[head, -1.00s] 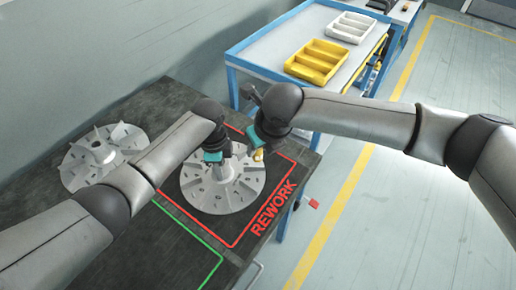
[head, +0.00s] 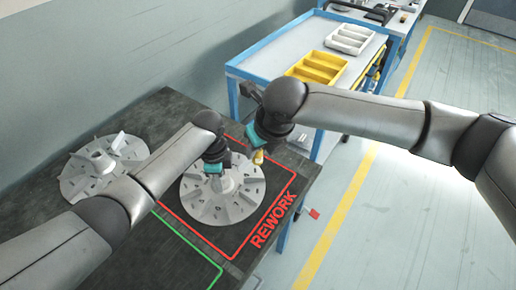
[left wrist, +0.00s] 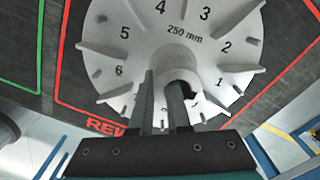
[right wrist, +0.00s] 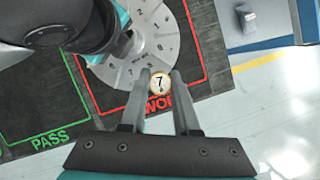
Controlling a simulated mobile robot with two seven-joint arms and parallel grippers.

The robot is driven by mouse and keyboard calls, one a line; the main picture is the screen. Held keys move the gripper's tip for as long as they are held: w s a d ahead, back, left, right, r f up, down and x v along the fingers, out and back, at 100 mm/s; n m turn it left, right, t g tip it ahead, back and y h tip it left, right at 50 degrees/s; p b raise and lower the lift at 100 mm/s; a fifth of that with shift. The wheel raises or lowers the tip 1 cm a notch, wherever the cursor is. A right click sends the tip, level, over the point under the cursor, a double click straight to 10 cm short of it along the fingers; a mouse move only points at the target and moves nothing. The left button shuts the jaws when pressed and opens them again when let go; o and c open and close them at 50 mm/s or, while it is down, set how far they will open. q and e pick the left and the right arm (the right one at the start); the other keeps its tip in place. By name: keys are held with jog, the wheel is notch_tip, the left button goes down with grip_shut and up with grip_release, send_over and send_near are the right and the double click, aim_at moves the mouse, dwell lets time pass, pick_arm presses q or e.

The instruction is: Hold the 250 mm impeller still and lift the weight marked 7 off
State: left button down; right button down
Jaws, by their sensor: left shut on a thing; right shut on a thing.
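The 250 mm impeller (head: 235,203) is a grey bladed disc lying flat in the red REWORK frame. Its numbers and "250 mm" show in the left wrist view (left wrist: 195,48). My left gripper (head: 214,167) is shut on the impeller at its raised hub, with a finger at the hub in the left wrist view. My right gripper (head: 257,148) is shut on the yellow weight (head: 258,158). The round face marked 7 (right wrist: 159,83) shows between its fingertips. The weight is at the impeller's far right rim; whether it is clear of the rim is hard to tell.
A second bladed impeller (head: 80,185) lies on the dark bench at the left. A blue-framed table (head: 270,55) behind carries a yellow tray (head: 318,68) and a white tray (head: 350,38). A green PASS frame (right wrist: 45,142) is beside the red one. Open floor lies right.

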pick_arm(q)
jog(key=shift+s+f, duration=0.2)
jog(key=shift+s, duration=0.05)
jog(key=c, duration=0.8)
grip_release()
jog(key=shift+w+r, duration=0.1)
jog(key=shift+w, duration=0.05)
jog(key=shift+w+r, duration=0.15)
jog(key=shift+r, duration=0.05)
jog(key=shift+r, duration=0.2)
notch_tip(320, 180, up, 11)
jog(key=shift+r, duration=0.2)
